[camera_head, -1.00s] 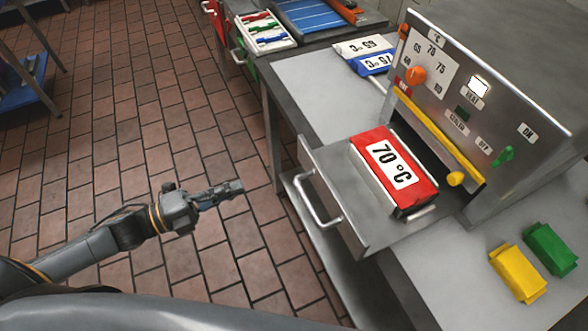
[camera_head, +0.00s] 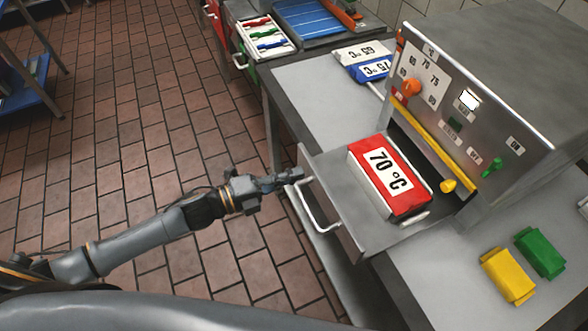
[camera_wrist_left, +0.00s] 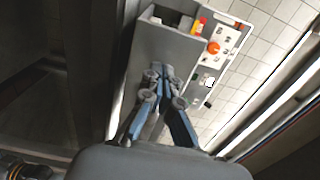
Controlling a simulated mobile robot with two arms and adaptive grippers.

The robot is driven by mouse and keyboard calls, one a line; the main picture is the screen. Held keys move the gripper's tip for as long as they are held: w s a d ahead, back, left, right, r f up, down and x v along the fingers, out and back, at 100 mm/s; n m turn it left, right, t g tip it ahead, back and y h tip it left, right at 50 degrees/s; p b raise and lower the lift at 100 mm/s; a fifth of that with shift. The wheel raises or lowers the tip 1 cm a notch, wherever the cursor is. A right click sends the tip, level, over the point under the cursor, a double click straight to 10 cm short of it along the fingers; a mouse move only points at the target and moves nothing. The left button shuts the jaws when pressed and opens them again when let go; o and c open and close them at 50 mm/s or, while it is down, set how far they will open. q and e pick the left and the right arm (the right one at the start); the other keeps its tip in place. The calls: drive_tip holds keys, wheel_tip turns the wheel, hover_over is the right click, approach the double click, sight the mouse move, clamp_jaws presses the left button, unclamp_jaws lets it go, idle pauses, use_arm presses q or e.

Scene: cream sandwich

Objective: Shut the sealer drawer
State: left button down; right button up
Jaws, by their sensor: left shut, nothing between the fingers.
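The sealer (camera_head: 480,100) is a grey metal box on the table, with a dial and switches on its front. Its drawer (camera_head: 340,185) stands pulled out to the left, with a bar handle (camera_head: 317,208) on its front. A red and white "70 °C" pack (camera_head: 388,175) lies in the drawer. My left gripper (camera_head: 296,174) is shut and empty, just left of the drawer front near the top of the handle; I cannot tell if it touches. In the left wrist view the shut fingers (camera_wrist_left: 165,75) point at the grey drawer front (camera_wrist_left: 165,48). My right gripper is not in view.
A yellow pack (camera_head: 508,275) and a green pack (camera_head: 540,252) lie on the table at the right. White and blue labelled packs (camera_head: 365,60) lie behind the drawer. A tray of coloured items (camera_head: 262,38) stands farther back.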

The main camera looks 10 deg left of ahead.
sight(382, 140)
use_arm(q)
drive_tip(key=shift+w+d, duration=0.15)
drive_tip(key=shift+d, duration=0.05)
idle(0.3)
drive_tip(key=b+x, duration=0.5)
drive_tip(key=x, duration=1.9)
drive_tip(key=shift+w+d+f+b, duration=0.15)
drive_tip(key=shift+d+b, duration=0.1)
drive_tip(key=shift+b, duration=0.15)
drive_tip(key=shift+w+d, duration=0.25)
drive_tip(key=shift+d, duration=0.05)
drive_tip(key=shift+r, duration=0.3)
drive_tip(key=shift+r, duration=0.1)
